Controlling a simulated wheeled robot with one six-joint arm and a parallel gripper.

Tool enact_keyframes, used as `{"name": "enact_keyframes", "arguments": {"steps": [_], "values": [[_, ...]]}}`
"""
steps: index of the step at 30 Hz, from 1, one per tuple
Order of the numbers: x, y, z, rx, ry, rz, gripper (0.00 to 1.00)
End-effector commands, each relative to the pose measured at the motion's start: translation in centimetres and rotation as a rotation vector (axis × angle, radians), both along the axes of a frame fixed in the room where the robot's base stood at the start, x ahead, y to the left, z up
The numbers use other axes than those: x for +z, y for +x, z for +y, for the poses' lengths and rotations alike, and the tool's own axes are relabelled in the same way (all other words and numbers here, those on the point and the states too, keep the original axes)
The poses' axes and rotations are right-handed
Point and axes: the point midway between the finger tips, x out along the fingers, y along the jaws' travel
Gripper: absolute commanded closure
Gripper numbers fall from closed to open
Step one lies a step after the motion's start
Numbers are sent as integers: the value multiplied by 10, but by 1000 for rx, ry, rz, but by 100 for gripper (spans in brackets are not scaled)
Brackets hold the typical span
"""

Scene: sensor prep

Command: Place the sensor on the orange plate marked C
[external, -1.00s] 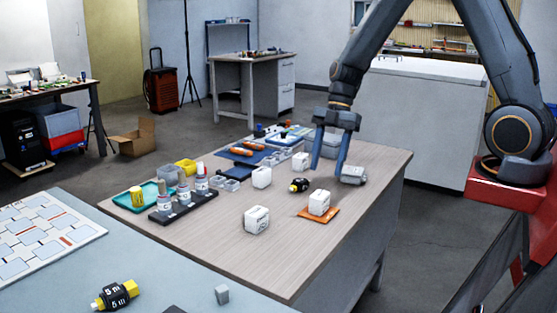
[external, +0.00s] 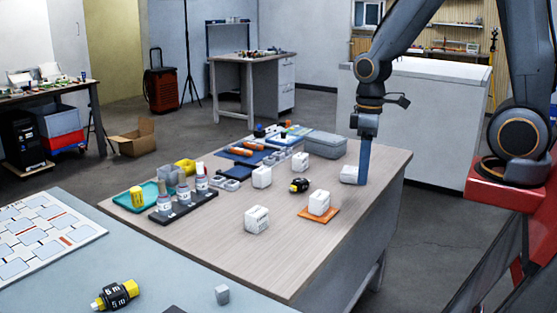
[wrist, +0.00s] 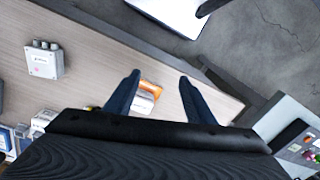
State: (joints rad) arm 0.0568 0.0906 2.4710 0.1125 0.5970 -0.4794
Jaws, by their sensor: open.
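A pale grey box, seemingly the sensor (external: 349,174), lies near the table's far right edge in the external view. In the wrist view a grey box with small connectors (wrist: 44,60), likely the same one, sits at left, outside the fingers. The orange plate (external: 332,214) lies at the right front of the table with a white cube (external: 319,202) on it; its letter is not readable. My gripper (external: 363,176) is open and empty, pointing down just right of the grey box (wrist: 159,76).
Other white cubes (external: 256,220) (external: 262,177) (external: 300,161) and a small black-and-yellow item (external: 299,185) stand around the plate. A grey container (external: 325,145) is at the back. A bottle rack (external: 185,205) and teal tray (external: 150,192) are at left.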

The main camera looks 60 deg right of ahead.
Motion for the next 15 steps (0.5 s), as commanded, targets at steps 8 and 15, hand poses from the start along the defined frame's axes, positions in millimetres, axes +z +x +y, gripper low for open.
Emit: {"name": "enact_keyframes", "arguments": {"steps": [8, 15], "values": [[0, -24, 5, -292, -54, -23, 50], [0, -26, 5, -333, -58, -28, 50]]}}
